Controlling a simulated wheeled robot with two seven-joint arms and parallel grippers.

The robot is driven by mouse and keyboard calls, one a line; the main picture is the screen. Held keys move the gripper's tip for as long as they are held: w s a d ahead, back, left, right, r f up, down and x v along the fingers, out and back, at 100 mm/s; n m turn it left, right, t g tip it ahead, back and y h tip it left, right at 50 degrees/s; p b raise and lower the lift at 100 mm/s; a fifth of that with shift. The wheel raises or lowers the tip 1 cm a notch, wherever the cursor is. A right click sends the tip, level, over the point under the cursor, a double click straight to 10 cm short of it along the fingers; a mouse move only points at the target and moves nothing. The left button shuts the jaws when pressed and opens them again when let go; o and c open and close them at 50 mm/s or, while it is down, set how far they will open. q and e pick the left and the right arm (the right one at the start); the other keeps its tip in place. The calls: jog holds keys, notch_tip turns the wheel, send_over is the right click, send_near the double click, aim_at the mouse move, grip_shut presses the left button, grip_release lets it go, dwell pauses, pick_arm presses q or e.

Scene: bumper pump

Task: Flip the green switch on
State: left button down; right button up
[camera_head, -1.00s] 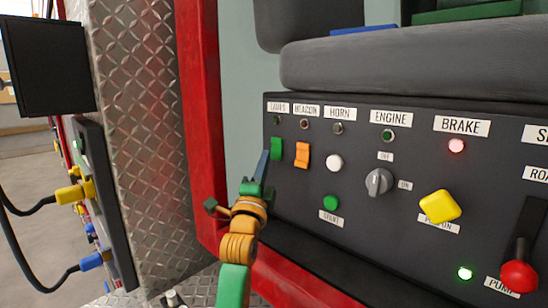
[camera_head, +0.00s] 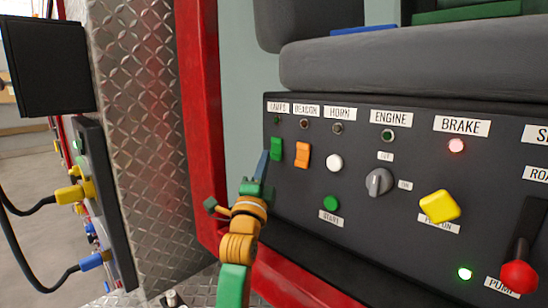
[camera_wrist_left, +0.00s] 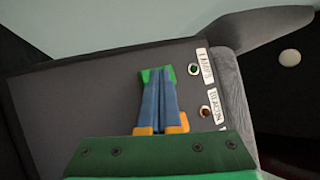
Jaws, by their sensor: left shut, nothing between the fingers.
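The green switch (camera_head: 276,148) is a rocker under the LAMPS label at the left end of the dark control panel. The small LAMPS indicator (camera_head: 277,120) above it looks dark. My left gripper (camera_head: 263,155) is shut and empty, with its blue fingers pointing up just left of the switch. In the left wrist view the shut fingertips (camera_wrist_left: 158,70) overlap the green switch (camera_wrist_left: 145,76), whose green shows at both sides of the tips. I cannot tell whether they touch. My right gripper is not in view.
An orange switch (camera_head: 302,154) under BEACON sits close to the right of the green one. A white button (camera_head: 334,162), a green start button (camera_head: 331,203) and a grey engine knob (camera_head: 379,181) are farther right. A red frame post (camera_head: 205,130) stands at the left.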

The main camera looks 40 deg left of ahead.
pick_arm(q)
jog(key=shift+w, duration=0.1)
dwell(0.5)
jog(key=shift+w, duration=0.3)
jog(key=shift+w+f, duration=0.1)
jog(key=shift+w, duration=0.3)
dwell(0.6)
jog(key=shift+s, duration=0.1)
jog(key=shift+s+p, duration=0.4)
jog(key=shift+s, duration=0.4)
jog(key=s, duration=0.3)
jog(key=s+p, duration=0.1)
jog(key=s, duration=0.1)
jog(key=shift+a+r, duration=0.25)
jog(key=shift+r, duration=0.15)
